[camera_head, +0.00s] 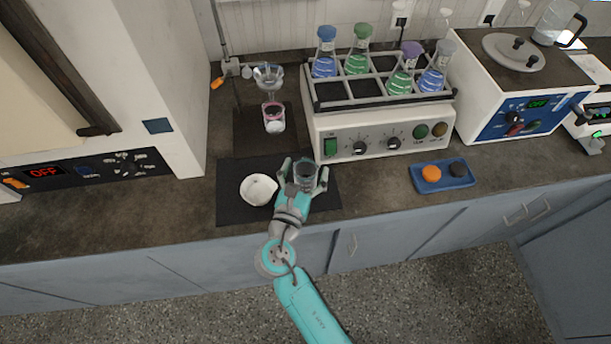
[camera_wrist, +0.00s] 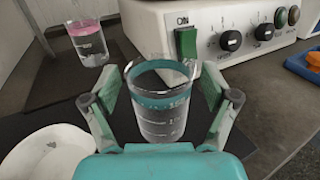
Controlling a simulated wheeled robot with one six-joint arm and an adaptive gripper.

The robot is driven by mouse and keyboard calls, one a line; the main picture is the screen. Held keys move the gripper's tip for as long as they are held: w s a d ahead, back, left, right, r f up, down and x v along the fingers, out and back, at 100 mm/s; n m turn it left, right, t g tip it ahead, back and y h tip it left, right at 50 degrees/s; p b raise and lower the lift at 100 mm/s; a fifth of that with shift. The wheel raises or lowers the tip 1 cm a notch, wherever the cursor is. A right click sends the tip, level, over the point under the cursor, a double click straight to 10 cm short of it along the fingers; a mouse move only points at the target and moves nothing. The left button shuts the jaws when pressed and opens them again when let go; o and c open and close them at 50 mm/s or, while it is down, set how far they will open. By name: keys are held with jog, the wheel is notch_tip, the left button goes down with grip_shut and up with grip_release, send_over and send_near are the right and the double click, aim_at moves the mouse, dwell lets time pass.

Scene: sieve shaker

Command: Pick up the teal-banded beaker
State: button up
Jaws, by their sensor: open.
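The teal-banded beaker (camera_wrist: 162,118) is clear glass with a teal band near its rim. It stands upright on the dark mat (camera_head: 230,209), and it also shows in the head view (camera_head: 305,173). My gripper (camera_wrist: 164,92) is open, with one finger on each side of the beaker. In the wrist view a gap shows between the beaker and the right finger; the left finger is close to the glass, and I cannot tell whether it touches.
A white bowl (camera_head: 258,189) sits just left of the beaker. A pink-banded beaker (camera_head: 273,118) stands behind under a funnel (camera_head: 268,77). The shaker (camera_head: 380,131) with several flasks is behind right. A blue tray (camera_head: 443,177) lies to the right, with bare counter before it.

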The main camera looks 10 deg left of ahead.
jog(key=c, duration=1.3)
jog(key=shift+r, duration=0.1)
